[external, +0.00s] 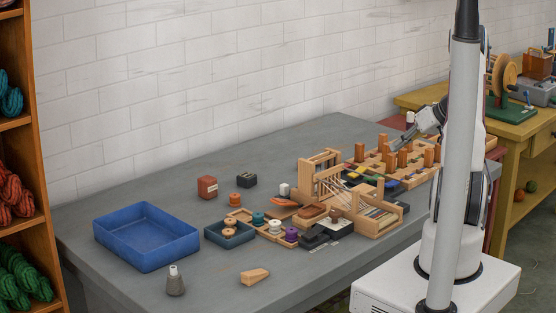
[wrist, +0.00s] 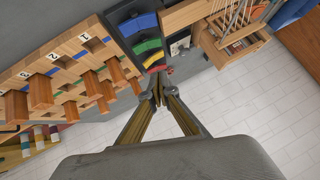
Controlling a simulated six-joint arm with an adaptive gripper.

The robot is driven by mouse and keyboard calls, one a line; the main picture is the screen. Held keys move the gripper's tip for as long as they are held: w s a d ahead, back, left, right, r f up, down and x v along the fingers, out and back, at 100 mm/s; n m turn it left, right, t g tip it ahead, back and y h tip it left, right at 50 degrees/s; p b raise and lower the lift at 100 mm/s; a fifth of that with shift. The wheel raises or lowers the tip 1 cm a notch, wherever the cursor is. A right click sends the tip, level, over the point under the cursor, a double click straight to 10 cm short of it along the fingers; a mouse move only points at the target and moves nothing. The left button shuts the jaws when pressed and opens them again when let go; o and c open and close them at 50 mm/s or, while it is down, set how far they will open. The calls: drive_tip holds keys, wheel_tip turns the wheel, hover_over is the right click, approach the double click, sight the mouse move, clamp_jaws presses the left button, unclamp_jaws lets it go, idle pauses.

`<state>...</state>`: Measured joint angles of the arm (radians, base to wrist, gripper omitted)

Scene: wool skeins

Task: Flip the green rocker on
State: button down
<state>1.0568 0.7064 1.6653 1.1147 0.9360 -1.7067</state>
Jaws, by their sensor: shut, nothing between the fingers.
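The green rocker (wrist: 148,47) sits in a row of rockers on a dark panel in the wrist view, between a blue rocker (wrist: 138,24) and a yellow rocker (wrist: 153,59). I cannot tell which way the green rocker is tilted. My gripper (wrist: 158,86) is shut and empty. Its fingertips appear close to the red rocker (wrist: 159,69) at the near end of the row, past the yellow one from the green. In the external view my gripper (external: 404,143) is over the pegboard area, and the rockers are small and partly hidden.
A wooden pegboard (wrist: 68,68) with tall pegs and number labels lies left of the rockers in the wrist view. A wooden loom (wrist: 225,35) stands to the right. A blue tray (external: 146,237) and several small spools are farther left on the grey table in the external view.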

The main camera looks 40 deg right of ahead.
drive_tip(key=x, duration=0.7)
drive_tip(key=shift+a, duration=0.1)
drive_tip(key=f, duration=0.2)
drive_tip(key=shift+w+a+f, duration=0.15)
drive_tip(key=shift+a+f, duration=0.45)
drive_tip(key=shift+f, duration=0.55)
drive_tip(key=shift+a, duration=0.1)
drive_tip(key=shift+a+f+h, duration=0.2)
drive_tip(key=shift+f+h, duration=0.1)
drive_tip(key=shift+d, duration=0.2)
drive_tip(key=shift+d+r, duration=0.2)
drive_tip(key=shift+d, duration=0.4)
